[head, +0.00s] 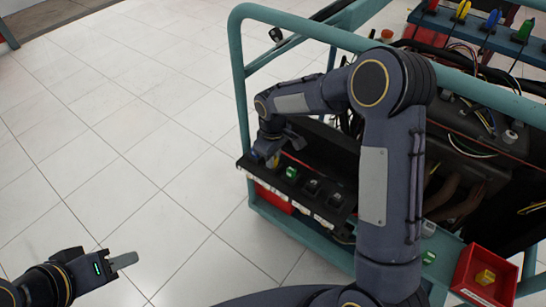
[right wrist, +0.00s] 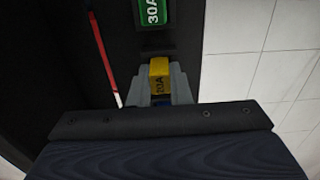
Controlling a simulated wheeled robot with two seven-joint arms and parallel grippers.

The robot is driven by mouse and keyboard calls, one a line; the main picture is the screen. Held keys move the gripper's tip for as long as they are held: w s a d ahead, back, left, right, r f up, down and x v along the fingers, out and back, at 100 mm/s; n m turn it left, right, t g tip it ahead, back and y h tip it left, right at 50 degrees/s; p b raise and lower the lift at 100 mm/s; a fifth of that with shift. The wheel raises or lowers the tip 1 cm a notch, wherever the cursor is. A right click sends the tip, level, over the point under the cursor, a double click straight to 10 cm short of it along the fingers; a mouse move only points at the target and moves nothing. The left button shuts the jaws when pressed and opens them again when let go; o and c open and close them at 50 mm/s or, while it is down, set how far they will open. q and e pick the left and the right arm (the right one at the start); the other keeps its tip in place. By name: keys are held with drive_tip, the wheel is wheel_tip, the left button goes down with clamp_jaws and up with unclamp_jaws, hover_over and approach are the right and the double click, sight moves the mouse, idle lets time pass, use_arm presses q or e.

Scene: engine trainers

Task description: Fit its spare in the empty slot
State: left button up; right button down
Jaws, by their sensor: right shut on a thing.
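My right gripper (right wrist: 160,88) is shut on a yellow fuse (right wrist: 159,75) marked 20A, at the left end of a black fuse panel (head: 323,195). I cannot tell whether this fuse is seated in a slot or just above one. A green fuse (right wrist: 152,12) marked 30A is beside it; it also shows in the head view (head: 290,173). Further right on the panel are dark sockets (head: 312,186) whose contents are hard to make out. Another yellow fuse (head: 485,277) lies in a red tray (head: 463,287) at the lower right. My left gripper (head: 123,261) is over bare floor, seen edge-on.
The teal frame (head: 239,75) of the trainer rises around the panel. Wires and dark engine parts (head: 470,140) fill its right side. Coloured pieces (head: 462,10) sit on a bar at the top right. The tiled floor at left is clear.

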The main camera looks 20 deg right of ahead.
drive_tip(key=c, duration=1.3)
unclamp_jaws()
drive_tip(key=shift+f, duration=0.2)
drive_tip(key=shift+o, duration=0.2)
drive_tip(key=shift+s+a, duration=0.1)
drive_tip(key=shift+s, duration=0.05)
drive_tip(key=shift+r+p, duration=0.55)
drive_tip(key=shift+r, duration=0.1)
drive_tip(key=shift+r+p, duration=2.3)
drive_tip(key=shift+r, duration=0.7)
drive_tip(key=shift+f, duration=0.1)
